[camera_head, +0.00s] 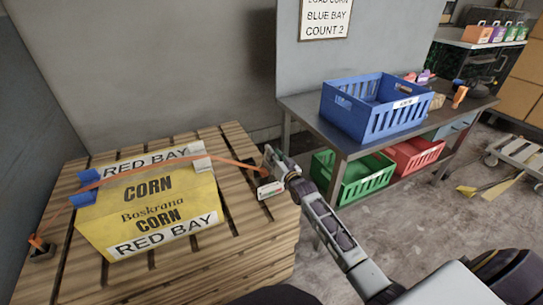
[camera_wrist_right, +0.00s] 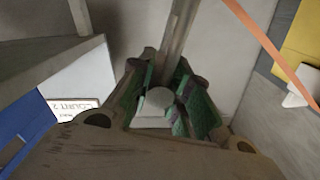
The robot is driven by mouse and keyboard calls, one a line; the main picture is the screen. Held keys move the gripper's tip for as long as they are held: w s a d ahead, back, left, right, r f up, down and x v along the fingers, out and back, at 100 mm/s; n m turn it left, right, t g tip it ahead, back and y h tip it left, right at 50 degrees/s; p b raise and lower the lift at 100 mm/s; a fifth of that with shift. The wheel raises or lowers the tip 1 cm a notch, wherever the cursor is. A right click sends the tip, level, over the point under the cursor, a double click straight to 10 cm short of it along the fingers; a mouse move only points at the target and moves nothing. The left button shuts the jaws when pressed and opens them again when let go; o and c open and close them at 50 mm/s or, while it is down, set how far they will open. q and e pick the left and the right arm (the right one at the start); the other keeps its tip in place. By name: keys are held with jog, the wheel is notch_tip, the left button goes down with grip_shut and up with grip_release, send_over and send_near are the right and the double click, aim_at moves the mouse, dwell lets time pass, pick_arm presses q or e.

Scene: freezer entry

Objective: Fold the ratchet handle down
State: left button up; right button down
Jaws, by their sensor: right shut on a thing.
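The ratchet (camera_head: 270,189) sits at the right end of an orange strap (camera_head: 235,161), by the pallet's right edge. Its grey metal handle (camera_head: 271,155) stands up at a slant. My right gripper (camera_head: 282,171) is at the handle and shut on it. In the right wrist view, the handle (camera_wrist_right: 178,35) is a grey bar running up from between the green-padded fingers (camera_wrist_right: 165,95). A pale round end shows between the pads. The fingers hide part of the ratchet in the head view. My left gripper is in neither view.
The strap crosses a yellow corn carton (camera_head: 150,211) with blue and white corner guards, on a wooden pallet stack (camera_head: 235,240). A metal table (camera_head: 300,105) holds a blue crate (camera_head: 345,115). Green (camera_head: 345,190) and red (camera_head: 425,150) crates sit below. A wall rises behind the pallet.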

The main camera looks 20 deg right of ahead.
jog(key=shift+d+f+m, duration=0.1)
jog(key=shift+d+m, duration=0.4)
jog(key=shift+d, duration=0.05)
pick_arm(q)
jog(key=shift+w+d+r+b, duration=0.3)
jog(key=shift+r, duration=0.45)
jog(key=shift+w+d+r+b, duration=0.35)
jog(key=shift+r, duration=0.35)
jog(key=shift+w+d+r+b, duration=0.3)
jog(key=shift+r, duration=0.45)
pick_arm(e)
jog(key=d+f+m, duration=0.4)
jog(key=d+m, duration=0.1)
jog(key=m, duration=0.1)
jog(key=shift+f+m, duration=0.15)
jog(key=shift+m, duration=0.25)
jog(key=shift+w+d, duration=0.1)
jog(key=c, duration=1.3)
grip_release()
jog(key=shift+f, duration=0.1)
jog(key=s, duration=1.2)
jog(key=shift+d, duration=0.25)
